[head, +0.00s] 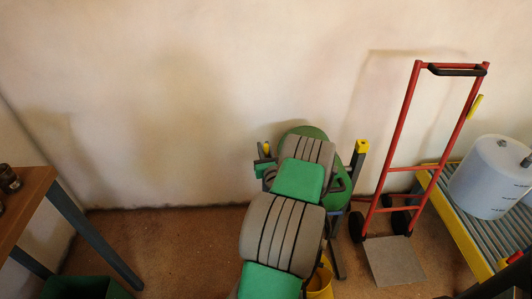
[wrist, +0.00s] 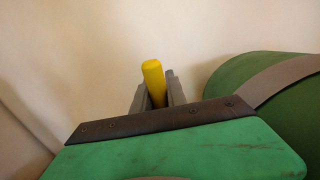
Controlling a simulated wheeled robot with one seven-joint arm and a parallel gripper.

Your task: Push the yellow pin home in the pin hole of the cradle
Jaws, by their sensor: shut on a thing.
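The yellow pin (wrist: 154,82) stands up between the two grey fingers of my gripper (wrist: 157,98) in the wrist view, and the gripper is shut on it. In the head view the yellow pin (head: 266,149) shows small beside the green drum, at my gripper (head: 263,155). The cradle is mostly hidden behind my arm and the drum. A dark post with a yellow top (head: 361,150), right of the drum, appears to be part of it. I cannot see the pin hole in either view. Only plain wall shows behind the pin in the wrist view.
A green drum (head: 313,133) is close to the gripper's right, also in the wrist view (wrist: 268,112). A red hand truck (head: 397,125) and a roller conveyor (head: 474,250) bearing a pale drum (head: 488,185) stand right. A yellow bucket (head: 321,285) is low centre; a wooden table (head: 22,205) is left.

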